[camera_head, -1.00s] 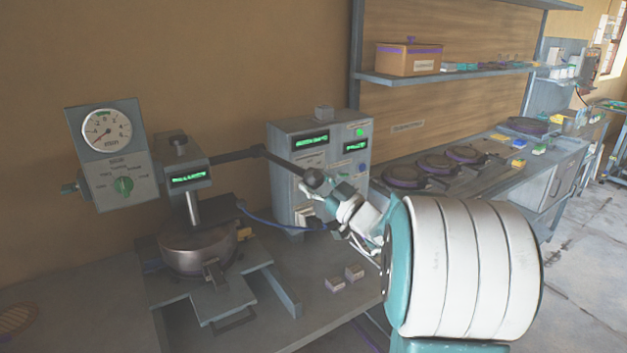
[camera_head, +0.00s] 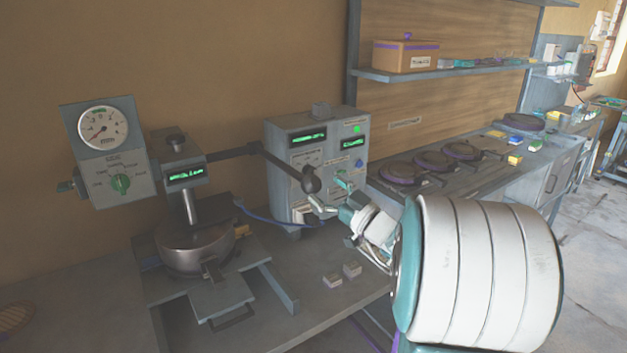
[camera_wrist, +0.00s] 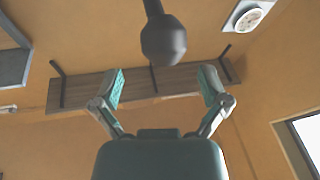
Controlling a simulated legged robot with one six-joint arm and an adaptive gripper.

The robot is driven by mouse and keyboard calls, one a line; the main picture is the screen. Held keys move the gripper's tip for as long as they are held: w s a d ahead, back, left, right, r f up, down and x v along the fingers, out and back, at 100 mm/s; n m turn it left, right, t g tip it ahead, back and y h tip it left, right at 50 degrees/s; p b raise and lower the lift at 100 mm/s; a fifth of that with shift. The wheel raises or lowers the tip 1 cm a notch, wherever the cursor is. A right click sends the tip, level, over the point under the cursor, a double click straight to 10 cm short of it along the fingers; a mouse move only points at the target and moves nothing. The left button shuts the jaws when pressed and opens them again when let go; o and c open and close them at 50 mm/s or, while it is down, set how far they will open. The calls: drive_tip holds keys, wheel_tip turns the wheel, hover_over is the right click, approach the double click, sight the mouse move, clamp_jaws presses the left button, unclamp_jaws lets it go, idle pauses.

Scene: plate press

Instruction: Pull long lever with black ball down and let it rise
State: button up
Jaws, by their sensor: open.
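The long lever (camera_head: 285,166) is a dark bar that runs right from the press head (camera_head: 180,172) and slopes down to a black ball (camera_head: 311,180) at its end. My gripper (camera_head: 328,195) is just right of and below the ball, open and apart from it. In the wrist view the ball (camera_wrist: 163,42) hangs ahead of my open, empty gripper (camera_wrist: 162,82), between and beyond the two fingertips. The press has a round metal pot (camera_head: 194,247) under its head.
A dial box (camera_head: 105,155) stands left of the press. A control box (camera_head: 318,150) with green displays stands behind the ball. Two small blocks (camera_head: 342,275) lie on the bench (camera_head: 335,303). Dark round plates (camera_head: 402,172) lie on the counter at the right.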

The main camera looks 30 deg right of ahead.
drive_tip(key=v, duration=0.7)
drive_tip(key=shift+s+f, duration=0.15)
drive_tip(key=shift+s, duration=0.15)
drive_tip(key=s+a+f+g+y, duration=0.25)
drive_tip(key=a+g, duration=0.35)
drive_tip(key=a, duration=0.5)
drive_tip(key=s+a+f+g+y, duration=0.1)
drive_tip(key=a+f+g+y, duration=0.15)
drive_tip(key=a+g, duration=0.65)
drive_tip(key=s+a+f+m+h, duration=0.2)
drive_tip(key=s+a+m+h, duration=0.2)
drive_tip(key=s+h, duration=0.6)
drive_tip(key=shift+s+m, duration=0.6)
drive_tip(key=shift+s, duration=0.15)
